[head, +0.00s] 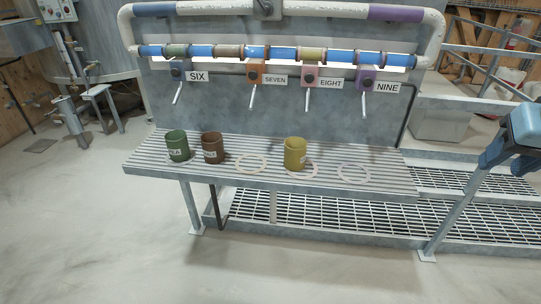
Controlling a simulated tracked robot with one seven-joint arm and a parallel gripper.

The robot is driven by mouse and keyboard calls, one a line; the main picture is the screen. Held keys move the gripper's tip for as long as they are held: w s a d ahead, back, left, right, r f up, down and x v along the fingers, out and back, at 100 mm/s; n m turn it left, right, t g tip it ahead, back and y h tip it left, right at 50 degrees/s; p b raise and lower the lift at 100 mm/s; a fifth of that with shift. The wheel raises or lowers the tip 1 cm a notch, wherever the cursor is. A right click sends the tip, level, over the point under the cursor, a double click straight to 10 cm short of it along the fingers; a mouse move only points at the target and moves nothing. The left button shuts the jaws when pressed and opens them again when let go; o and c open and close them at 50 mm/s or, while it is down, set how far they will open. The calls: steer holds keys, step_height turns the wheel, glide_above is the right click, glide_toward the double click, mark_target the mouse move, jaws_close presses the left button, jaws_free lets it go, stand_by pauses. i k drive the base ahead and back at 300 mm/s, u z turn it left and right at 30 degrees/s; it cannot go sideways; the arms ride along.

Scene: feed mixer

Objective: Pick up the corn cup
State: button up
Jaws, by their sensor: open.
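Three cups stand upright on the slatted grey bench (230,180) in the head view. A yellow cup (295,153) stands right of the bench's middle; its colour suits corn, but its label is turned to the right and I cannot read it. A green cup (177,146) stands near the left end. A brown cup (212,148) stands just right of the green one. The labels on both are too small to read surely. My gripper is not in view.
Pale rings mark the bench; an empty ring (353,174) lies right of the yellow cup. Spouts with levers, labelled SIX (197,76), SEVEN (274,79), EIGHT (331,83) and NINE (387,88), hang above. A blue device (525,125) tops a post at right. The front floor is clear.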

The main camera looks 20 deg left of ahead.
mark_target(295, 148)
steer(key=u, duration=1.05)
steer(key=k, duration=0.6)
steer(key=i, duration=1.1)
steer(key=z, duration=0.15)
